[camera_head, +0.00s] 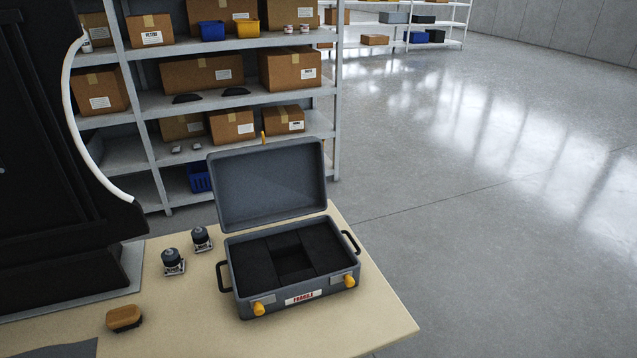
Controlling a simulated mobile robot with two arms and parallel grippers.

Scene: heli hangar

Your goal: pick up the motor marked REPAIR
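Two small dark motors with silver bases stand on the beige table, left of an open grey case. The nearer motor (173,262) is a little left of and in front of the farther motor (201,238). I cannot read a REPAIR mark on either one; they are too small. The case (290,265) has its lid (267,183) raised, black foam inside with an empty square recess, yellow latches and a FRAGILE label. Neither of my grippers shows in this view.
A wooden-backed brush (124,317) lies at the table's front left. The table (385,325) has bare room in front of the case. A large black structure (55,150) stands at left. Shelves (240,95) with boxes stand behind; open floor (480,180) is at right.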

